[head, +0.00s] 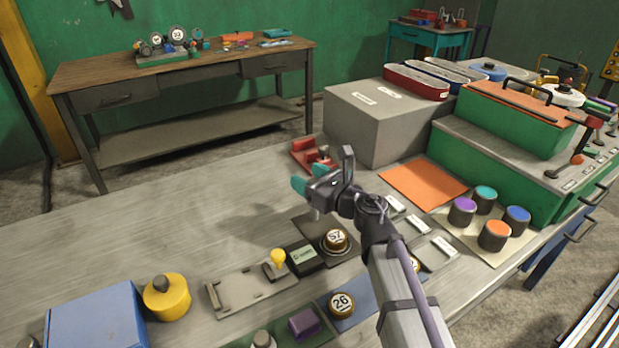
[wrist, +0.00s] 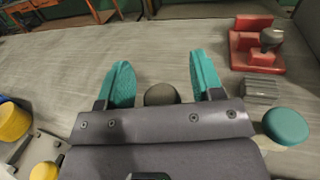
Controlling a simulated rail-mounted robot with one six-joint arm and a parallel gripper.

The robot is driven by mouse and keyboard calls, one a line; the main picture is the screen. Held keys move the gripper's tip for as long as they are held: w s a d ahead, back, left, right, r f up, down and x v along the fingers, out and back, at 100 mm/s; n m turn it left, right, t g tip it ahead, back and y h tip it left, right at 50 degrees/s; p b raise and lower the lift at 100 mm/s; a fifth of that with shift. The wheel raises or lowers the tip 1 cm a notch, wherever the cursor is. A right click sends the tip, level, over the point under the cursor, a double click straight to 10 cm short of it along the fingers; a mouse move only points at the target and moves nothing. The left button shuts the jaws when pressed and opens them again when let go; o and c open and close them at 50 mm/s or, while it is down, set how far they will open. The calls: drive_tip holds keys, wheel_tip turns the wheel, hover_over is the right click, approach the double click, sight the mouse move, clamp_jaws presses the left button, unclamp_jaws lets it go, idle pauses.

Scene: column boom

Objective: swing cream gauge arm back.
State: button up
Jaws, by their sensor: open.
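My gripper (head: 308,178) is above the grey bench in the head view, its teal fingers pointing left. In the wrist view my gripper (wrist: 158,78) is open, with a gap between the fingers. A dark round knob (wrist: 162,94) shows in that gap, beyond the gripper housing; I cannot tell whether it is touched or how far below it lies. I cannot make out a cream gauge arm for sure in either view; my gripper and forearm hide part of the bench.
A red fixture (head: 308,152) with a grey knob stands beyond my gripper; it also shows in the wrist view (wrist: 245,50). A teal knob (wrist: 287,126) is close on the right. A grey box (head: 375,125) stands behind.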

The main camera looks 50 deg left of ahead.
drive_tip(key=w+d, duration=0.2)
drive_tip(key=d, duration=0.8)
drive_tip(key=shift+d, duration=0.3)
drive_tip(key=shift+s, duration=0.1)
